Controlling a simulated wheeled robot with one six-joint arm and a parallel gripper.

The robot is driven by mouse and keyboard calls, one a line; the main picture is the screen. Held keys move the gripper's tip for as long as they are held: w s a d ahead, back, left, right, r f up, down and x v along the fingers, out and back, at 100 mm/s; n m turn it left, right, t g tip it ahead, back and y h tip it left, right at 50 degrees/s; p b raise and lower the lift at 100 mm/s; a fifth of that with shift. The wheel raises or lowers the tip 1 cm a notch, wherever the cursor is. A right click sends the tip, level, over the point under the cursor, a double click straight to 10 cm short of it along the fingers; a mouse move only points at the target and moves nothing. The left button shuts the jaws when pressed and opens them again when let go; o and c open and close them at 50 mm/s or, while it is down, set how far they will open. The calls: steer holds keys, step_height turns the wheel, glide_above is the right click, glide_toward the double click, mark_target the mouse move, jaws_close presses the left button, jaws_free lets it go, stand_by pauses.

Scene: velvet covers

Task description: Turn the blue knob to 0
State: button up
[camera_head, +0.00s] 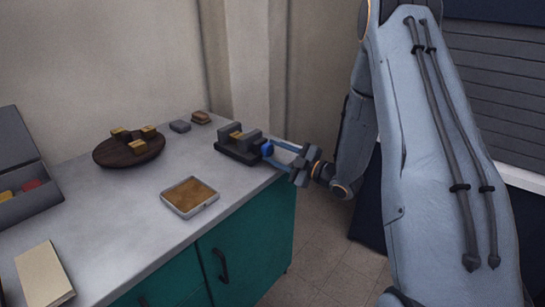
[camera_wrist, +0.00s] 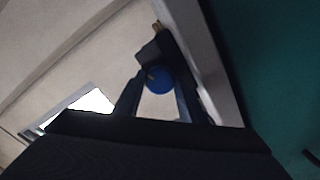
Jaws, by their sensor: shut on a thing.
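The blue knob (camera_head: 267,149) is on the side of a dark grey block-shaped device (camera_head: 238,146) near the right edge of the counter. My gripper (camera_head: 275,152) reaches in from the right and is shut on the knob. In the wrist view the blue knob (camera_wrist: 158,80) sits between the two dark fingers of my gripper (camera_wrist: 160,90). A small pale mark shows near the knob's left side there. Any scale or number on the device is too small or hidden to read.
The grey counter (camera_head: 110,205) holds a square tray (camera_head: 190,197) with a brown inside, a dark round board (camera_head: 108,153) with small brown blocks, an open grey box (camera_head: 30,205) and a cream book (camera_head: 45,273). Small blocks (camera_head: 180,126) lie at the back. Teal cabinets (camera_head: 255,240) stand below.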

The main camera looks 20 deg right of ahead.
steer(key=n+b, duration=0.1)
steer(key=n, duration=0.1)
steer(key=n+b, duration=0.2)
steer(key=n, duration=0.1)
steer(key=shift+s+a+f+n, duration=0.1)
steer(key=shift+f+n, duration=0.1)
steer(key=shift+n, duration=0.1)
steer(key=n+b, duration=0.2)
steer(key=n, duration=0.1)
steer(key=shift+b, duration=0.4)
steer(key=shift+n+b, duration=1.05)
steer(key=shift+n, duration=0.35)
steer(key=shift+r, duration=0.15)
steer(key=o, duration=1.1)
steer(key=shift+c, duration=0.2)
